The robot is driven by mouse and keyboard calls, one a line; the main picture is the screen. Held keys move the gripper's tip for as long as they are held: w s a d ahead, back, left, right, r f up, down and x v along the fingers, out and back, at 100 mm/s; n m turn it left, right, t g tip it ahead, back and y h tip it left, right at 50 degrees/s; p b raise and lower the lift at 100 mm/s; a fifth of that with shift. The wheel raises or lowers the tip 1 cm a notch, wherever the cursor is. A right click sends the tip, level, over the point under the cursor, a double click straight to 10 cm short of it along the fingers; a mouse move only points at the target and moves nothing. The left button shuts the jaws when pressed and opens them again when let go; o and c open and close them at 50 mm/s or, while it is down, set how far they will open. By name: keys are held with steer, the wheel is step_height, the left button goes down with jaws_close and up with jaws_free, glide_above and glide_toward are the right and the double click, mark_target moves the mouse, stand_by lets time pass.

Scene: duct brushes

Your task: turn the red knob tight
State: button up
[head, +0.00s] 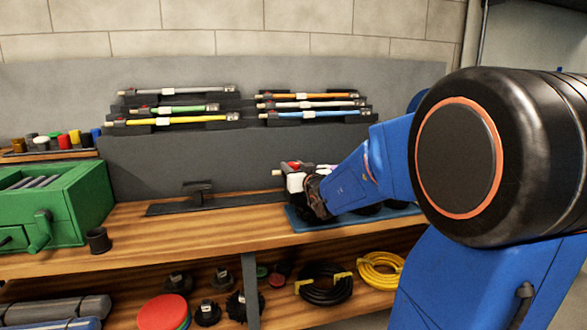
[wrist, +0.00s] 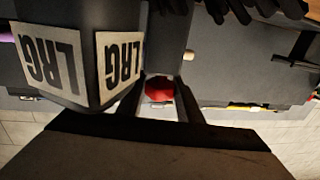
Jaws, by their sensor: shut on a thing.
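The red knob (wrist: 159,88) shows in the wrist view between the two dark fingers of my gripper (wrist: 161,97), which is shut on it. In the head view a small red part, the knob (head: 293,166), shows just left of my gripper (head: 315,196). It sits by a dark block with a white label (head: 295,182). In the wrist view the block's labels (wrist: 119,62) read LRG, upside down. My gripper and arm hide much of the block in the head view. How tight the knob is cannot be seen.
A blue mat (head: 300,222) lies under the gripper on the wooden bench (head: 200,235). Several coloured rods (head: 180,121) rest on wall racks behind. A green box (head: 50,205) and a small black cup (head: 98,240) stand at left. The bench middle is mostly clear.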

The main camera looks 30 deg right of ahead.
steer(key=o, duration=1)
steer(key=s+a, duration=0.1)
steer(key=s, duration=1)
steer(key=s+a, duration=0.1)
steer(key=s, duration=0.5)
steer(key=shift+s+a, duration=0.1)
steer(key=shift+a, duration=0.25)
